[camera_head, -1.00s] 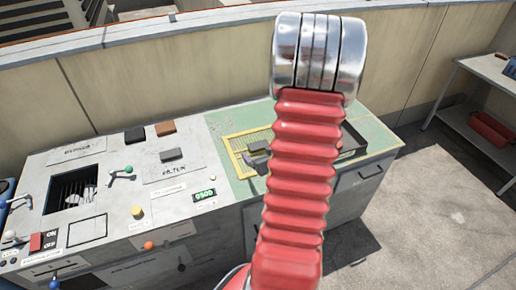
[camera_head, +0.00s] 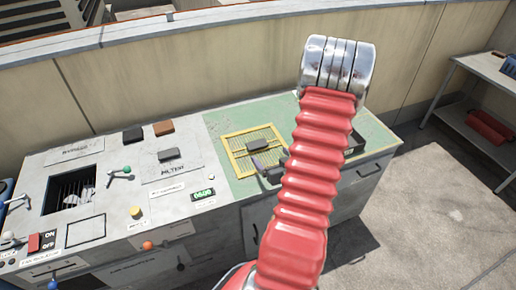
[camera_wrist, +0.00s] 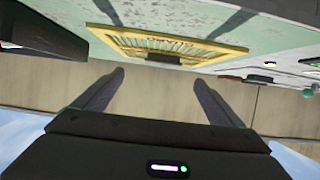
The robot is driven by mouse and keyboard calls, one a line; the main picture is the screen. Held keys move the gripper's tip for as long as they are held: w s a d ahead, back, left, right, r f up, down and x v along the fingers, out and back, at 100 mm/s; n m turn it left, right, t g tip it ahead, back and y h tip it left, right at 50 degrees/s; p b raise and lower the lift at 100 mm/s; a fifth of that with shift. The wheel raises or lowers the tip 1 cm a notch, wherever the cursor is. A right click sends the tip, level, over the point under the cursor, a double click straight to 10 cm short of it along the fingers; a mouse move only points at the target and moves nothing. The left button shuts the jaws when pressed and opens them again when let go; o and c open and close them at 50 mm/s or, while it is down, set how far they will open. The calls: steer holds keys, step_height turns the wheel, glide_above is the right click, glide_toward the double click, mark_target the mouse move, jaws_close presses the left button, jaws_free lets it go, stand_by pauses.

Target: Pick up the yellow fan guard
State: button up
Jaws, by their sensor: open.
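The yellow fan guard (camera_head: 229,156) is a square yellow frame with a thin-barred grille. It lies flat on the green bench top (camera_head: 213,125), with a dark block (camera_head: 257,145) at its middle. My gripper (camera_head: 268,170) is by the guard's near edge, partly hidden behind my red arm. In the wrist view, which is tilted over, the guard (camera_wrist: 112,38) shows beyond my two dark fingers (camera_wrist: 158,76). They are spread apart with nothing between them. I cannot tell their exact height over the bench.
A dark tray (camera_head: 355,142) sits right of the guard, partly behind my arm. The grey control panel (camera_head: 105,165) on the left bears levers, a red switch (camera_head: 42,242), dark and brown blocks (camera_head: 164,128). A low wall runs behind. A side shelf (camera_head: 470,105) stands at right.

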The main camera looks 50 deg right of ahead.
glide_toward(258, 146)
steer(key=x, duration=0.4)
steer(key=shift+s+d+f, duration=0.1)
steer(key=shift+s+d, duration=0.05)
steer(key=shift+d, duration=0.2)
steer(key=shift+a+x, duration=0.1)
steer(key=shift+x, duration=1.2)
steer(key=shift+a+x, duration=0.15)
steer(key=shift+x, duration=1.1)
steer(key=shift+w, duration=0.2)
steer(key=c, duration=1.4)
steer(key=shift+c, duration=0.2)
step_height(258, 146, up, 10)
